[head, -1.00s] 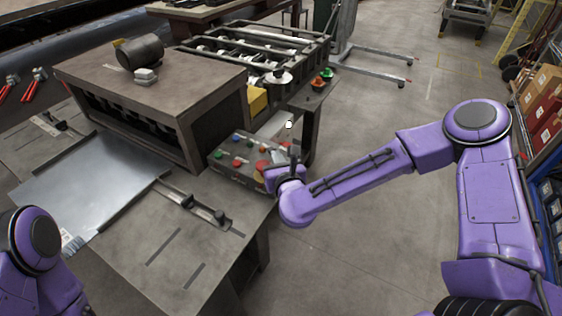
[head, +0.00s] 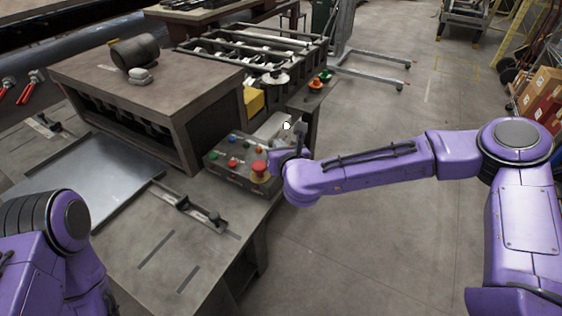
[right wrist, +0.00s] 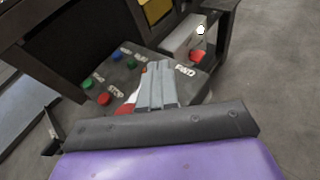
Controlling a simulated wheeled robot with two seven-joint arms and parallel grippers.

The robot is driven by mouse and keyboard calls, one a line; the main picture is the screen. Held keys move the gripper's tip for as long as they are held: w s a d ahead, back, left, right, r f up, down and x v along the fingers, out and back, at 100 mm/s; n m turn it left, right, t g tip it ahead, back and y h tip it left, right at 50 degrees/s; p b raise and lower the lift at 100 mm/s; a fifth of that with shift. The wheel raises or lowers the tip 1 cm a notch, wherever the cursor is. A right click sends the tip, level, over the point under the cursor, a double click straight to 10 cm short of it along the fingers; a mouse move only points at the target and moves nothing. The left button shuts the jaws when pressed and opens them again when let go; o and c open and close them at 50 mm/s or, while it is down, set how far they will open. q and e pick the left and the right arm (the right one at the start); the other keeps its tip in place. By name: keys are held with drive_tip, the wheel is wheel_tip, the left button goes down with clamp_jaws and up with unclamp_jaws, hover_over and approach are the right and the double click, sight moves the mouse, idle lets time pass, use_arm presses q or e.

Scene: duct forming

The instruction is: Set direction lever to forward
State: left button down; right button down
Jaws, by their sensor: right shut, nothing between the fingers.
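The control box (head: 232,160) stands on the table's right corner, with coloured buttons on its sloped top. In the right wrist view its face (right wrist: 122,82) carries a "FWD" label near the right end. A small white ball (head: 286,126) shows just beyond the box and also in the right wrist view (right wrist: 200,29); I cannot tell whether it is the lever's knob. The lever's shaft is not clearly visible. My right gripper (head: 280,144) is shut and empty at the box's right end. In the right wrist view its fingers (right wrist: 157,68) point at the panel beside "FWD". My left gripper is out of view.
A red mushroom button (head: 260,171) is close to my right gripper. A grey sheet (head: 95,175) lies on the table at left. A dark-framed machine housing (head: 150,90) stands behind. The floor (head: 390,240) to the right is open.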

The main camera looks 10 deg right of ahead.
drive_tip(key=shift+w+d, duration=0.3)
drive_tip(key=shift+w+d+m+g+b, duration=0.3)
drive_tip(key=shift+w+m+g, duration=0.1)
drive_tip(key=shift+w+g, duration=0.1)
drive_tip(key=shift+r, duration=0.1)
drive_tip(key=shift+s, duration=0.1)
drive_tip(key=shift+r+p, duration=0.5)
drive_tip(key=shift+r, duration=0.35)
drive_tip(key=s+d+r+b, duration=0.1)
drive_tip(key=s+d+r, duration=0.2)
drive_tip(key=s+r, duration=0.5)
drive_tip(key=shift+d+b+v, duration=0.25)
drive_tip(key=shift+b+v, duration=0.1)
drive_tip(key=shift+v, duration=0.85)
